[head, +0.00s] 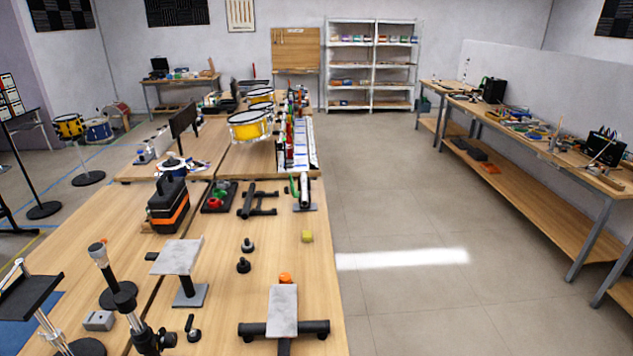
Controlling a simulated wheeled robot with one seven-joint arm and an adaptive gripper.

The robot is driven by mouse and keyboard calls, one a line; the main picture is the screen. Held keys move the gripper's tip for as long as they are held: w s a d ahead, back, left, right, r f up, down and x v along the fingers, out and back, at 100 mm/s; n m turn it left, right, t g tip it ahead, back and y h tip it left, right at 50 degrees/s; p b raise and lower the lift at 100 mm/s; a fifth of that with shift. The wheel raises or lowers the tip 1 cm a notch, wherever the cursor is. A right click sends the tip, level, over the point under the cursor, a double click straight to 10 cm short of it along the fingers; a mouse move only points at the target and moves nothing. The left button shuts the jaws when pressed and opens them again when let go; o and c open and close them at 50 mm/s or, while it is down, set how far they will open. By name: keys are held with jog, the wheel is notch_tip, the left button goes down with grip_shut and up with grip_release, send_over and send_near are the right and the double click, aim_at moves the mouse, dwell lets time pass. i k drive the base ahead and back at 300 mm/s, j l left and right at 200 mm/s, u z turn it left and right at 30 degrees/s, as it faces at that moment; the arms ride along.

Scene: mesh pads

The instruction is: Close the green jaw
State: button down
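A small green curved piece (294,187), which looks like the green jaw, is on the left side of a dark upright stand (304,190) near the right edge of the long table. It tilts away from the stand at its top; how far it is open is too small to tell. Another green part (221,187) shows on a small red and black device farther left, and I cannot tell its shape. My gripper is not in view.
Open floor (420,220) lies right, before a workbench (530,195).

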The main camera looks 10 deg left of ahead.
aim_at(292, 185)
jog(key=i+l, duration=0.35)
jog(key=l, duration=0.15)
jog(key=i+l, duration=0.4)
jog(key=i+l+u, duration=0.1)
jog(key=i+l, duration=0.25)
jog(key=l, duration=0.25)
jog(key=i+j, duration=0.2)
jog(key=i, duration=0.25)
jog(key=i+j, duration=0.2)
jog(key=i, duration=0.2)
jog(key=i+j+u, duration=0.1)
jog(key=i+j, duration=0.15)
jog(key=i, duration=0.2)
jog(key=i+j, duration=0.1)
jog(key=j, duration=0.15)
jog(key=i+j, duration=0.1)
jog(key=j, duration=0.15)
